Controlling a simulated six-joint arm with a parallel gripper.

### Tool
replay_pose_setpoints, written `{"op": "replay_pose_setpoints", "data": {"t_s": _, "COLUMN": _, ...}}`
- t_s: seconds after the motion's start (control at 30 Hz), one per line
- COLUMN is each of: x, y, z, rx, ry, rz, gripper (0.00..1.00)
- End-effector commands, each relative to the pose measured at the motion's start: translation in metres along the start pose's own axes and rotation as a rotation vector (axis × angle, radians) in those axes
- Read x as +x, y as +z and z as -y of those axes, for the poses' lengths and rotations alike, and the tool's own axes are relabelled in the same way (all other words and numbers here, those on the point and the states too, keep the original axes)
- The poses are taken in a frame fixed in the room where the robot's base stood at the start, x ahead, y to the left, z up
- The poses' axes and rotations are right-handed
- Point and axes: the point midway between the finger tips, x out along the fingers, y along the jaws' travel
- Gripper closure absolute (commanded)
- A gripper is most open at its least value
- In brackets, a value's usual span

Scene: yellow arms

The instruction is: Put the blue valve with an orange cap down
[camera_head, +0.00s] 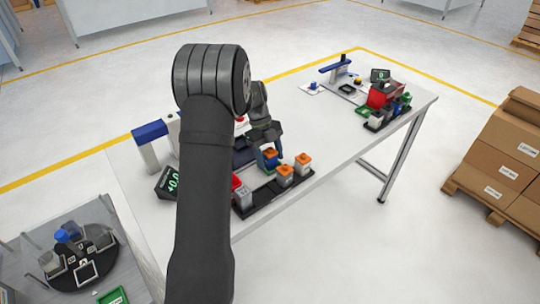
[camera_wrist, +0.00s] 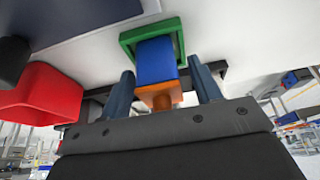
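The blue valve with an orange cap (camera_wrist: 156,62) stands between the fingers of my gripper (camera_wrist: 162,84) in the wrist view, its orange cap towards the palm. Its blue end lies within a green square frame (camera_wrist: 127,42) on the white surface; whether it touches the bottom is hard to tell. A gap shows between the valve and the right finger, and a narrower one on the left, so my gripper looks open around it. In the head view the valve (camera_head: 271,159) is under my gripper (camera_head: 268,150), over the white table (camera_head: 325,150).
A black tray (camera_head: 262,208) with grey valves, two with orange caps (camera_head: 303,161), is close in front of my gripper. A red box (camera_wrist: 38,98) is at left in the wrist view. A blue-topped stand (camera_head: 150,132) and display (camera_head: 167,182) are left. The table's right-middle is clear.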

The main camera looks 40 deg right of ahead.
Motion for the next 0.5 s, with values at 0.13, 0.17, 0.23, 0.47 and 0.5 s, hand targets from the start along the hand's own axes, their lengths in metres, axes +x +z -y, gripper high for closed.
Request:
{"op": "replay_pose_setpoints", "data": {"t_s": 0.13, "x": 0.0, "y": 0.0, "z": 0.0, "rx": 0.0, "ry": 0.0, "rz": 0.0, "gripper": 0.42}}
{"op": "replay_pose_setpoints", "data": {"t_s": 0.17, "x": -0.001, "y": 0.0, "z": 0.0, "rx": 0.0, "ry": 0.0, "rz": 0.0, "gripper": 0.42}}
{"op": "replay_pose_setpoints", "data": {"t_s": 0.23, "x": -0.004, "y": -0.001, "z": 0.0, "rx": 0.001, "ry": -0.001, "rz": 0.001, "gripper": 0.42}}
{"op": "replay_pose_setpoints", "data": {"t_s": 0.47, "x": -0.04, "y": -0.001, "z": 0.001, "rx": 0.001, "ry": -0.003, "rz": 0.004, "gripper": 0.42}}
{"op": "replay_pose_setpoints", "data": {"t_s": 0.5, "x": -0.05, "y": 0.0, "z": 0.001, "rx": 0.001, "ry": -0.003, "rz": 0.004, "gripper": 0.42}}
